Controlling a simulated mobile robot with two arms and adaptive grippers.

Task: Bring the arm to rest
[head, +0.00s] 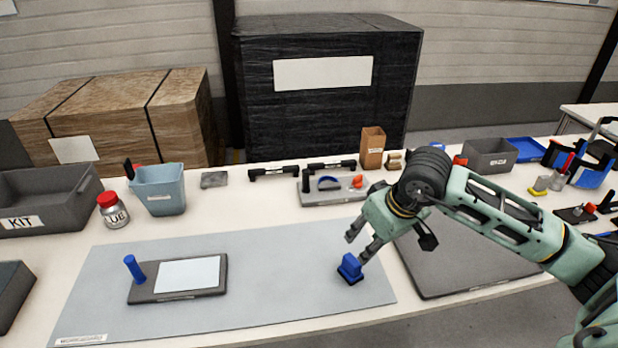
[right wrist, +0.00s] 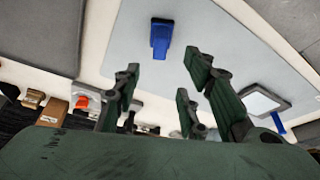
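My right gripper (head: 361,246) is over the right part of the grey mat (head: 260,262). Its fingers are spread and nothing is between them. A small blue block-shaped tool with a dark base (head: 350,267) stands on the mat just below the fingertips. In the right wrist view the blue tool (right wrist: 161,38) lies beyond the open fingers (right wrist: 160,75), with a gap between. I cannot tell from the head view whether a fingertip touches it. My left gripper is not in view.
A dark plate with a pale panel and blue handle (head: 190,275) lies on the mat's left. A grey KIT bin (head: 55,198), glue jar (head: 113,210) and blue-grey bin (head: 160,188) stand behind. A dark grey mat (head: 460,255) lies under my right arm. The mat's middle is clear.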

